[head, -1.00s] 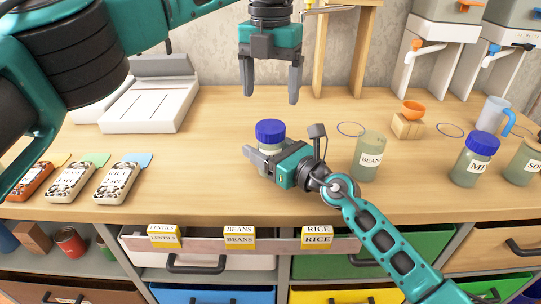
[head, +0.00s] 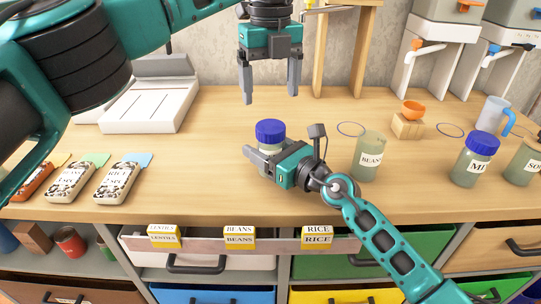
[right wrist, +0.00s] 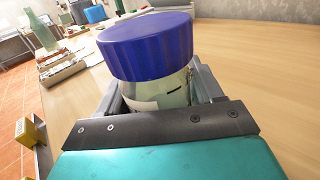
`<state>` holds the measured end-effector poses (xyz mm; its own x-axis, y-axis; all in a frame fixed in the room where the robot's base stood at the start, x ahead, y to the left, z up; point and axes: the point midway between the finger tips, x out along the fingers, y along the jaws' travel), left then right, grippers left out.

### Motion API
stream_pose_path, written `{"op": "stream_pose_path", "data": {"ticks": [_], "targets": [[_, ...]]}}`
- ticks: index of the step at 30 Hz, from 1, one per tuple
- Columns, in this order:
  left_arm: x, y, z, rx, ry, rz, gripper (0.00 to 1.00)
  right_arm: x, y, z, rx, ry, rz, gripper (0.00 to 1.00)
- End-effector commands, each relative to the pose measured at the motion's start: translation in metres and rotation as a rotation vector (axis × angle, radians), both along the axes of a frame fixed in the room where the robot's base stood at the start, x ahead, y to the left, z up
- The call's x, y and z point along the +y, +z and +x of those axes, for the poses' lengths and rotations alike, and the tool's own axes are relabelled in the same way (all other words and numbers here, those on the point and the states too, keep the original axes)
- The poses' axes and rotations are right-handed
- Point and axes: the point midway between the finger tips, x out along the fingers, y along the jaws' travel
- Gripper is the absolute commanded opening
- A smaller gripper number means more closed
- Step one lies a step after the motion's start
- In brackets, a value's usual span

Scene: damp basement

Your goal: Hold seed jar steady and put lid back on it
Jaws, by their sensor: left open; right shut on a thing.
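The seed jar (head: 272,148) stands on the table with a blue lid (head: 270,131) on its top. My right gripper (head: 262,158) is shut around the jar's body, below the lid. In the right wrist view the jar's glass (right wrist: 165,92) sits between the fingers, and the blue lid (right wrist: 146,45) covers its mouth, looking slightly tilted from this angle. I cannot tell whether the lid is screwed tight. My left gripper (head: 270,92) is open and empty, pointing down above and behind the jar. The jar's lower part and most of its label are hidden by my right gripper.
A beans jar (head: 369,158) stands right of my right gripper, with a lidded jar (head: 473,162) farther right. An orange cup sits on a wooden block (head: 407,126). Several labelled packets (head: 122,180) lie at left. A white device (head: 150,100) stands behind. The table's middle left is clear.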

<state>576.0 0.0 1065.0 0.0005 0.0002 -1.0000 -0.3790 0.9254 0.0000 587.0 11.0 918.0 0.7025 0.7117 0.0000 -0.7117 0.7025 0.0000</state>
Motion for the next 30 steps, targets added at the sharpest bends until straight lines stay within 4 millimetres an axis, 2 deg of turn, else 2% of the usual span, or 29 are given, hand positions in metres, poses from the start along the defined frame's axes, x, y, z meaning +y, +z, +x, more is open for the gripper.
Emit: {"op": "stream_pose_path", "data": {"ticks": [11, 14, 24, 30], "targets": [[0.0, -0.003, 0.0, 0.001, 0.005, 0.0, 0.83, 0.0, -0.001, 0.0, 0.001, 0.0, -0.001, 0.0], [0.0, -0.011, 0.0, 0.004, 0.005, 0.001, 0.83, 0.0, -0.001, 0.0, 0.001, 0.0, -0.001, 0.0], [0.001, -0.062, 0.0, 0.002, 0.005, 0.0, 0.83, 0.0, -0.001, 0.0, 0.001, 0.0, -0.001, 0.0], [0.0, -0.078, 0.0, 0.0, 0.005, 0.0, 0.83, 0.0, -0.001, 0.0, 0.001, 0.0, -0.001, 0.0]]}}
